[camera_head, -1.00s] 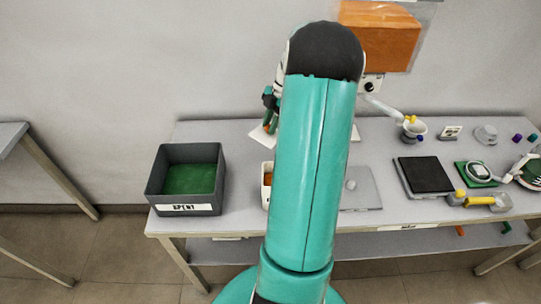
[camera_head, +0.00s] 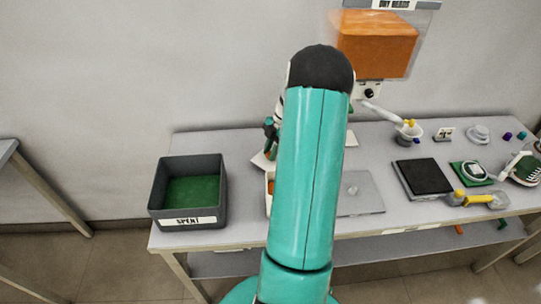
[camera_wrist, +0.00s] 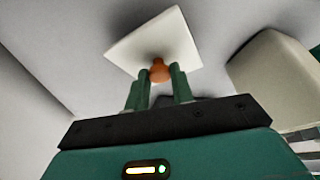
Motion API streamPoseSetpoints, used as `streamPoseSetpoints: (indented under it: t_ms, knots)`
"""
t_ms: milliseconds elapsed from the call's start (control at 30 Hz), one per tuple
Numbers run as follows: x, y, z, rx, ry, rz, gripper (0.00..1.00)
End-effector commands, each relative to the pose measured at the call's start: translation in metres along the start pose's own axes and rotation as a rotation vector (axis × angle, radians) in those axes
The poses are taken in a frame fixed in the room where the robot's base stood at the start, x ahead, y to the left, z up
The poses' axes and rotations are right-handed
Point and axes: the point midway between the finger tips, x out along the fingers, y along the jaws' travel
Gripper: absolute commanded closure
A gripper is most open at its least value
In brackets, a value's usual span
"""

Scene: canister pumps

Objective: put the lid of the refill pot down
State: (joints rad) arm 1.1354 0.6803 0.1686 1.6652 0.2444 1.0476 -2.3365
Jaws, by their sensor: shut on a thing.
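The lid (camera_wrist: 150,38) is a white square plate with an orange knob (camera_wrist: 159,71). My gripper (camera_wrist: 161,76) is shut on that knob in the wrist view. In the head view the lid (camera_head: 261,161) shows only in part, left of my arm, with my gripper (camera_head: 270,128) just above it. I cannot tell whether the lid touches the table. The cream pot (camera_wrist: 277,72) stands to the right of the lid in the wrist view, apart from it. In the head view my arm hides most of the pot (camera_head: 268,205), and something orange shows inside.
A dark grey bin (camera_head: 188,220) with a green inside stands at the table's left end. Right of my arm are a grey slab (camera_head: 366,203) with a small knob, a black pad (camera_head: 424,177) and a yellow-handled tool (camera_head: 478,199). An orange hopper (camera_head: 377,45) hangs on the wall.

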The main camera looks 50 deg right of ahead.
Motion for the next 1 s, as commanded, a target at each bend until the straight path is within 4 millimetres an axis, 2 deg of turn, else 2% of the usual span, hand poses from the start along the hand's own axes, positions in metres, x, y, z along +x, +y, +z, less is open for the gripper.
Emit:
streamPoseSetpoints:
  t_ms: [33,133,500,533,600,867,1000]
  knots:
    - [0.009,-0.001,0.003,0.002,0.003,-0.003,1.0]
    - [0.02,0.0,0.007,0.003,0.002,-0.002,1.0]
    - [0.024,0.001,0.009,0.004,0.001,0.0,1.0]
    - [0.024,0.001,0.008,0.003,0.0,0.001,0.71]
    - [0.023,0.001,0.008,0.004,0.0,0.001,0.57]
    - [0.023,0.001,0.008,0.003,0.0,0.001,0.55]
    - [0.016,0.001,0.007,0.003,0.0,0.002,0.55]
